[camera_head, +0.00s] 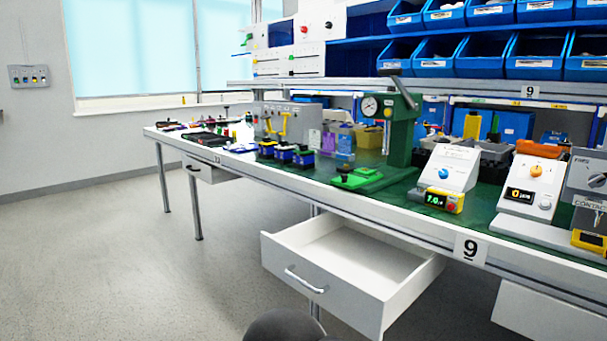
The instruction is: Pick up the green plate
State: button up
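A flat bright green piece (350,181), which looks like the green plate, lies near the front edge of the workbench (395,211). It is just in front of the green press (401,131) with the round gauge. I cannot tell whether it is a separate plate or part of the press base. My gripper is not in view. A dark rounded shape shows at the bottom edge, but I cannot tell which part it is.
An open, empty-looking white drawer (372,253) juts out below the bench. Several blue and black blocks (303,157) stand left of the green piece. A white box with a blue knob (449,170) stands to the right. The floor at left is clear.

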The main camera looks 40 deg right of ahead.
aim_at(371, 173)
jog(key=u, duration=0.8)
jog(key=i, duration=1.15)
jog(key=z, duration=2.35)
